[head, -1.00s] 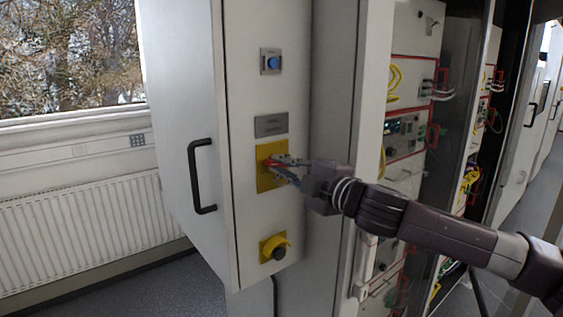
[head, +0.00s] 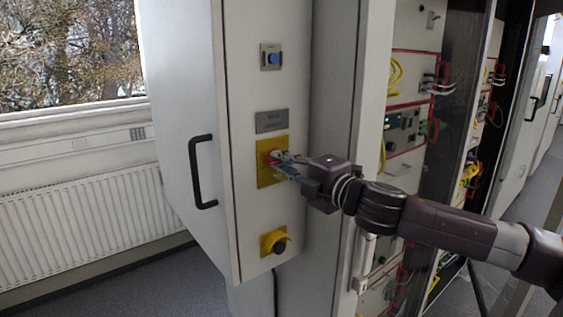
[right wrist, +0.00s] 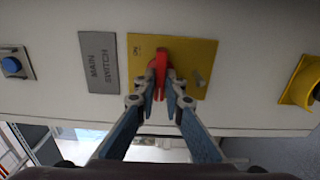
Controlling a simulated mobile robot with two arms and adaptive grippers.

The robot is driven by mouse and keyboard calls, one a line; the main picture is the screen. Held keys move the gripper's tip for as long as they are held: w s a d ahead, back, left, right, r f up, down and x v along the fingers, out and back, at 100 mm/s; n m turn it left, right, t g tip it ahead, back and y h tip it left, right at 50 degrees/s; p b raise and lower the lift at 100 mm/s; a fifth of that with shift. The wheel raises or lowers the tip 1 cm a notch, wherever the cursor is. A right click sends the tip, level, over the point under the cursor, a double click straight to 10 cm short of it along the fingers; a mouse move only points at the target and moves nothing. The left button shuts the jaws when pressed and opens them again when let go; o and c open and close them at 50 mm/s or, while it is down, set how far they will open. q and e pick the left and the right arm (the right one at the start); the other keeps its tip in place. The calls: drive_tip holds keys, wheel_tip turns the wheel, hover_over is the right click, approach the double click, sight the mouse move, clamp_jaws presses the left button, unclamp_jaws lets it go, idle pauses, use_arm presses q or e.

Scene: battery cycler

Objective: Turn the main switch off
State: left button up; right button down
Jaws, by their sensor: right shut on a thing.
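The main switch is a red handle (right wrist: 160,66) on a yellow square plate (head: 266,180) on the front of the pale cabinet. A grey label reading MAIN SWITCH (right wrist: 99,62) sits above the plate in the head view. My right gripper (right wrist: 159,95) is shut on the red handle, one finger on each side. In the right wrist view the handle runs nearly upright in the picture, which is roughly level across the panel. In the head view the fingers hide most of the handle. My left gripper is in neither view.
A blue button (head: 272,61) is above the label. A black knob on a yellow base (head: 276,243) is below the switch plate. A black door handle (head: 202,172) sticks out at left. Open racks with cables (head: 408,125) stand at right.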

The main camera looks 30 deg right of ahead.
drive_tip(key=c, duration=2)
unclamp_jaws()
drive_tip(key=shift+s, duration=0.15)
drive_tip(key=shift+s+d, duration=0.15)
drive_tip(key=shift+s, duration=1.65)
drive_tip(key=shift+s+d, duration=0.1)
drive_tip(key=shift+s, duration=1.7)
drive_tip(key=shift+f, duration=0.15)
